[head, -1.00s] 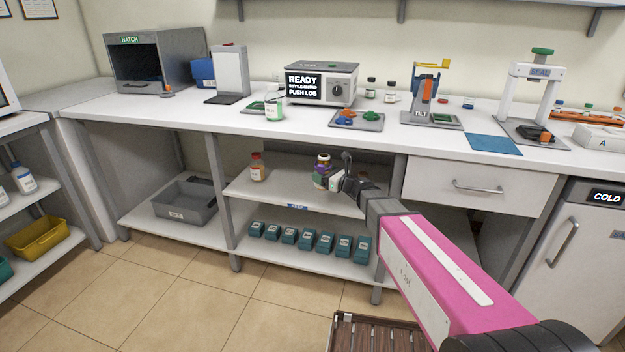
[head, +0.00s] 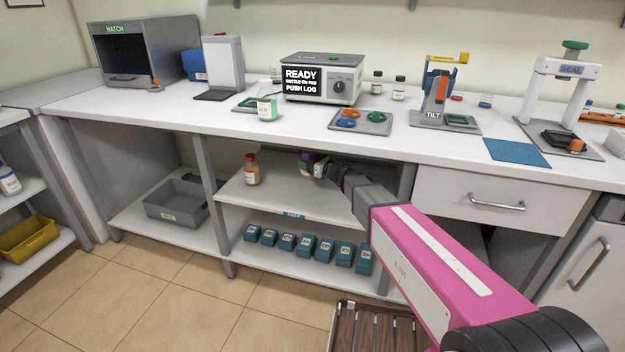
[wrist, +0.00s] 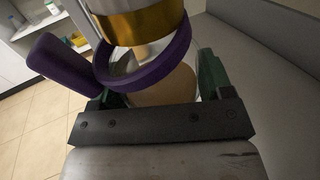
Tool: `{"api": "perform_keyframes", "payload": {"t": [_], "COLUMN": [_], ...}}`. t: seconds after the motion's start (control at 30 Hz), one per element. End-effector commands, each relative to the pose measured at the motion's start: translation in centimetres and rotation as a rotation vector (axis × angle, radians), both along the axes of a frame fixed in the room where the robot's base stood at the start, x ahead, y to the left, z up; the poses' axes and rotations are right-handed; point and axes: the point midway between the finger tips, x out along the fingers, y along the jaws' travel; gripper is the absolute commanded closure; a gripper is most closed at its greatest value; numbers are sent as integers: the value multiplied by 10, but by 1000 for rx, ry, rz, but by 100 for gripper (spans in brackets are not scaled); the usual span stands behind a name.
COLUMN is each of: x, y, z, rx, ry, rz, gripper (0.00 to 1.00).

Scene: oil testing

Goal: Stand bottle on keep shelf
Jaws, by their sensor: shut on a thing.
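The keep shelf (head: 272,198) is the upper white shelf under the counter, with a blue label (head: 291,215) on its front edge. My gripper (head: 317,168) is under the counter, over the right part of this shelf, shut on a bottle (head: 306,161). The bottle's top is hidden by the counter edge, and I cannot tell whether its base touches the shelf. In the wrist view the bottle (wrist: 140,22) shows a gold band and a purple collar with a handle, between my gripper's fingers (wrist: 150,88).
An orange-brown bottle with a red cap (head: 252,169) stands on the keep shelf at left. Several teal boxes (head: 307,245) line the lower shelf. A grey bin (head: 176,201) sits at lower left. The counter edge (head: 290,138) overhangs the shelf. The shelf middle is clear.

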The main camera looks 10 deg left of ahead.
Motion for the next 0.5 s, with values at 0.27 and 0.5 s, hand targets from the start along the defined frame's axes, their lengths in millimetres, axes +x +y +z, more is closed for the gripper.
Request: {"api": "perform_keyframes", "payload": {"t": [0.27, 0.5], "x": [1, 0], "y": [0, 0], "z": [-45, -62], "rx": [0, 0], "ry": [3, 1], "rz": [-1, -1], "gripper": [65, 65]}}
